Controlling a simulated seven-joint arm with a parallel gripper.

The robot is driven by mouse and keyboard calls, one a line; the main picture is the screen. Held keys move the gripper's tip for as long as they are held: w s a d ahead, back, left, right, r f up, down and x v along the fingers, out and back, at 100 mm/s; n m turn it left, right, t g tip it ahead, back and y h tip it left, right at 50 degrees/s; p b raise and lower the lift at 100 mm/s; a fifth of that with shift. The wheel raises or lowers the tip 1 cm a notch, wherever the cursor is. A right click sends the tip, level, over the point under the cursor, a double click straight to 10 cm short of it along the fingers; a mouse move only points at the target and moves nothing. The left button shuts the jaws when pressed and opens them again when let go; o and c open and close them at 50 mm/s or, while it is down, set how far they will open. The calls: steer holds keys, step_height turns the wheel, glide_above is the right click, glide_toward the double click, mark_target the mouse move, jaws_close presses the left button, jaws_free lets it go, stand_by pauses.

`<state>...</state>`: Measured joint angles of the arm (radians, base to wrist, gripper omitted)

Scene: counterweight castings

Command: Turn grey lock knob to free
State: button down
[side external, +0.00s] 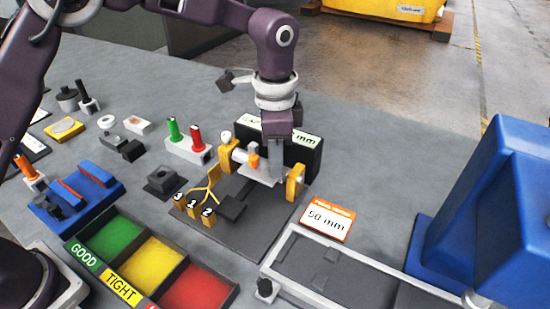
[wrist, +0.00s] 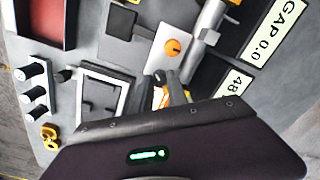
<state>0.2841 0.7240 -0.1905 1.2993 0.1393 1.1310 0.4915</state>
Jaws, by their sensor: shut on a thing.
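My gripper (side external: 276,152) points down at the measuring fixture, its jaws closed on a small grey part that I take to be the grey lock knob. The fingers hide most of it, so its turn angle cannot be read. In the wrist view my gripper (wrist: 170,76) shows its fingertips close together at the fixture's edge. The fixture has yellow end brackets (side external: 295,182) and a pale bar between them. An orange knob (side external: 253,160) stands just left of my fingers; it also shows in the wrist view (wrist: 172,48) with a dark mark on its top.
A black display (side external: 300,150) stands right behind the fixture. A yellow branched piece with numbered tags (side external: 192,206) is in front. Green, yellow and red bins (side external: 152,262) lie front left. An orange-and-white 50 mm card (side external: 328,222) and a large blue machine (side external: 490,200) are at right.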

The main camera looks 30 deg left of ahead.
steer(key=n, duration=0.4)
steer(key=shift+w+n, duration=0.1)
steer(key=shift+n, duration=2.1)
steer(key=c, duration=1.3)
jaws_free()
step_height(320, 180, up, 7)
steer(key=shift+r, duration=0.1)
